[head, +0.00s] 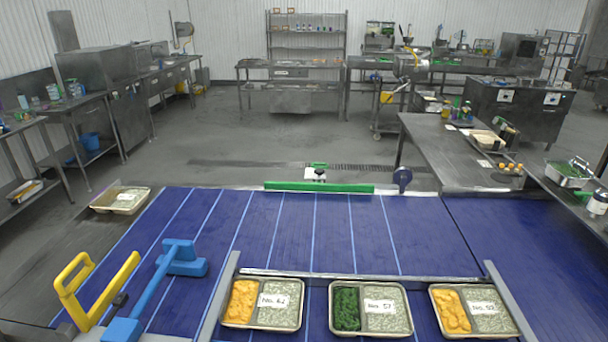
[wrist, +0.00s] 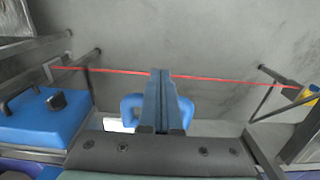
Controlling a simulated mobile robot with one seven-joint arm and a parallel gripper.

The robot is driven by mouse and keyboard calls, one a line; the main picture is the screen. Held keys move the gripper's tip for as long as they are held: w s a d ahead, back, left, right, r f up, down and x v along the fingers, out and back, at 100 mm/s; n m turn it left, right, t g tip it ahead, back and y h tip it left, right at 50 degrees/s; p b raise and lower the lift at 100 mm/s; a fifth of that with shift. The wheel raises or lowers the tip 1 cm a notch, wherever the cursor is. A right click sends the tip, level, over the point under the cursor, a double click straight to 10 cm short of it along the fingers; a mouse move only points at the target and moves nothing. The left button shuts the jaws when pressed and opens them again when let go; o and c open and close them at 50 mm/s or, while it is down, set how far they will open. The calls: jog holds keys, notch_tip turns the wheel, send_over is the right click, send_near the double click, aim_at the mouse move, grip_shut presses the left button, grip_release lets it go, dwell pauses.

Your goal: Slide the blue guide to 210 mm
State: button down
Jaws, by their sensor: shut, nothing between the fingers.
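A blue T-shaped piece (head: 170,275), which looks like the blue guide, lies slanted on the left part of the blue belt in the head view. Its crosshead is at the far end and its near end runs to the bottom of the picture. I cannot read a millimetre scale. My gripper (wrist: 160,76) shows only in the wrist view, shut and empty, its narrow fingers together. A light blue loop (wrist: 130,104) shows on both sides of the fingers, partly hidden by them. I cannot tell whether they touch it or whether it belongs to the guide.
A yellow handle (head: 97,293) stands left of the blue piece. Three labelled food trays (head: 263,303) sit in a grey frame on the belt (head: 310,230). A green bar (head: 320,187) lies at the far edge. In the wrist view, a blue box (wrist: 40,118) is at left.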

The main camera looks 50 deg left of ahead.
jog(key=shift+w+a+b, duration=0.35)
jog(key=shift+w+a, duration=0.5)
jog(key=shift+a, duration=0.1)
dwell(1.1)
jog(key=shift+s+d, duration=0.1)
jog(key=shift+s+d+p, duration=1.1)
jog(key=shift+d+p, duration=0.2)
notch_tip(320, 180, up, 9)
jog(key=p, duration=0.9)
dwell(0.3)
